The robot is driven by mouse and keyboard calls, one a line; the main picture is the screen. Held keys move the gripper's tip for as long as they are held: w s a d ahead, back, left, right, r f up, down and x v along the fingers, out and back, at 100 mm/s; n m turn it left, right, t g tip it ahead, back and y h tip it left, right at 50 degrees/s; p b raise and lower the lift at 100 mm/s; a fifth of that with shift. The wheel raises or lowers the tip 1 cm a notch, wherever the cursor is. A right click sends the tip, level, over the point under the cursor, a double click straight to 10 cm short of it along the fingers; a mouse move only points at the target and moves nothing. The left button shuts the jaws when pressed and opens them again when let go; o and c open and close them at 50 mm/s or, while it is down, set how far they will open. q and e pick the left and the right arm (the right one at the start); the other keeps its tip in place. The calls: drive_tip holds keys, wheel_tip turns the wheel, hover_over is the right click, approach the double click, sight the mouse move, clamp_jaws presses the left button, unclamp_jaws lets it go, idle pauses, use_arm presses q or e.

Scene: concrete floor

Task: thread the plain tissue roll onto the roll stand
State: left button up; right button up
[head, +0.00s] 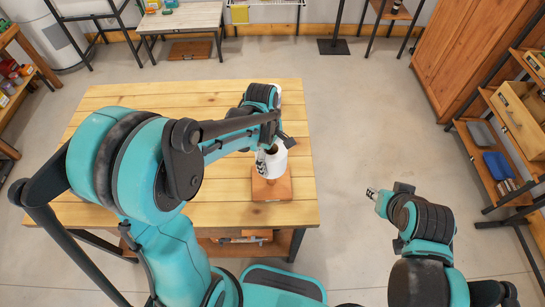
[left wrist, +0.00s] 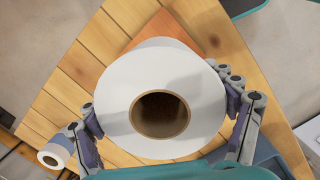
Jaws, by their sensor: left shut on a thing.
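The plain white tissue roll (head: 276,166) is upright over the roll stand's reddish-brown square base (head: 272,190) near the table's front right. My left gripper (head: 273,151) is shut on the roll, one finger on each side. In the left wrist view the roll (left wrist: 195,90) fills the middle, its brown core facing the camera, and part of the stand's base (left wrist: 190,35) shows behind it. The post is not visible, and I cannot tell whether it is inside the core. My right gripper (head: 373,194) hangs off the table's right side, away from the roll; its fingers are too small to read.
A second roll (left wrist: 52,156) with a blue-grey side shows at the lower left of the left wrist view. The wooden table (head: 225,205) has bare room left of the stand. A wardrobe (head: 470,50) and shelf stand far right. Open floor lies right of the table.

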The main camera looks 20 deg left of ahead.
use_arm(q)
drive_tip(key=shift+f+b, duration=2.2)
drive_tip(key=shift+f, duration=0.5)
drive_tip(key=o, duration=1.1)
drive_tip(key=shift+r, duration=0.1)
wheel_tip(320, 180, up, 12)
drive_tip(key=a, duration=0.1)
drive_tip(key=shift+w+a, duration=0.15)
drive_tip(key=shift+a, duration=0.05)
drive_tip(key=s+a+f+m+t+b, duration=0.2)
drive_tip(key=s+f+m+t, duration=0.1)
drive_tip(key=s+m, duration=0.2)
drive_tip(key=s+a+f+m+t+y+b, duration=0.1)
drive_tip(key=s+f+m+t+b, duration=0.2)
drive_tip(key=m, duration=0.7)
drive_tip(key=shift+s+a+t, duration=0.35)
drive_tip(key=shift+s+t, duration=0.45)
drive_tip(key=shift+s, duration=0.45)
